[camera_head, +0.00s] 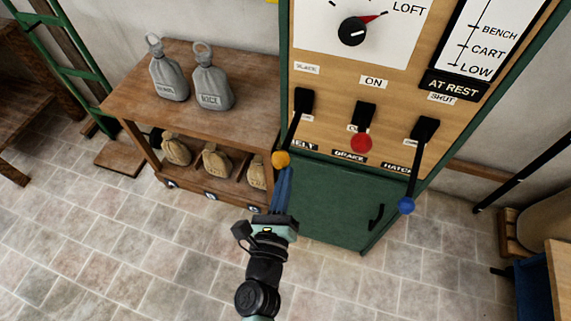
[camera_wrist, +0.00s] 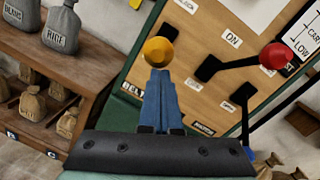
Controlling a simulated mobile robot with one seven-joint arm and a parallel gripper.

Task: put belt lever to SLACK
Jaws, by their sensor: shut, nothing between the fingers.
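The belt lever has an orange-yellow knob (camera_head: 282,159) on a black arm that hangs down from its pivot on the wooden panel (camera_head: 330,100). The SLACK label (camera_head: 306,67) is above the pivot; the BELT plate is partly hidden behind the lever. My gripper (camera_head: 284,170), with blue fingers, is shut and empty. Its tips are right at the underside of the knob. In the wrist view the knob (camera_wrist: 158,52) is straight ahead of the closed fingertips (camera_wrist: 158,73); I cannot tell whether they touch.
The red-knobbed brake lever (camera_head: 361,143) and blue-knobbed hatch lever (camera_head: 406,205) are to the right on the same panel. A green cabinet (camera_head: 335,205) is below. A wooden shelf (camera_head: 130,95) with several sacks and weights stands left. Tiled floor is open at front left.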

